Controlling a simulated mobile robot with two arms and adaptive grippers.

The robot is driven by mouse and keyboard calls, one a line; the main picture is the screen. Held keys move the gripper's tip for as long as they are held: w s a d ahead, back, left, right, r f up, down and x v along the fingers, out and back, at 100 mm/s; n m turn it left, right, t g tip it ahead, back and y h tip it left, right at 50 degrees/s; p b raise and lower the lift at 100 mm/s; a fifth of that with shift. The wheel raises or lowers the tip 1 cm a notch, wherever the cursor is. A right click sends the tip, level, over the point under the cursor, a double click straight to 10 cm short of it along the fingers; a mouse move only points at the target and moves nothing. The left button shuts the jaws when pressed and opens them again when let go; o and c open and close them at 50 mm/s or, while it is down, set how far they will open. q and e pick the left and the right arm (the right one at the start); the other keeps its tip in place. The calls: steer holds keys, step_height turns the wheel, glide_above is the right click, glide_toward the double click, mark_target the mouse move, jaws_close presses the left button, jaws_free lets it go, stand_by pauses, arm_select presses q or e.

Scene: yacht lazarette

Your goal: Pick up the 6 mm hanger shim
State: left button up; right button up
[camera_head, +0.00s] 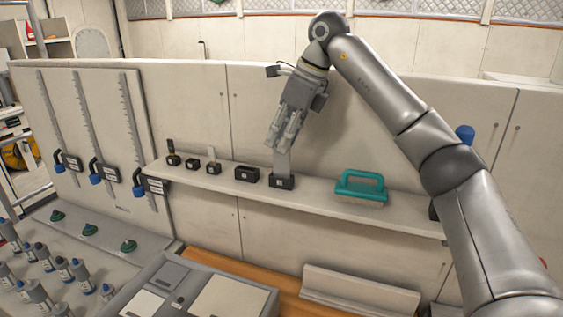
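A flat grey upright piece (283,161) stands in a small black block (282,182) on the narrow shelf; I take it for a shim, but its thickness marking is too small to read. My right gripper (282,146) points down from above, with its fingers at the top of this piece. Whether the fingers are closed on it or only around it, I cannot tell. Another black block (213,169) to the left holds a smaller light upright piece (211,153). My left gripper is not in view.
The shelf (315,196) also carries more black blocks (247,174) to the left and a teal-handled brush-like tool (361,188) to the right. Clamps (140,183) hang on the left panel. Bottles (62,268) and a grey case (200,290) are below. The wall stands close behind.

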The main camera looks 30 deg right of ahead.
mark_target(276, 155)
steer(key=shift+w+f+p, duration=0.3)
steer(key=shift+f+p, duration=0.05)
steer(key=shift+f, duration=0.3)
steer(key=p+x, duration=0.2)
steer(key=x, duration=0.2)
steer(key=shift+s+d, duration=0.1)
steer(key=shift+s, duration=0.05)
steer(key=shift+f, duration=0.25)
jaws_close()
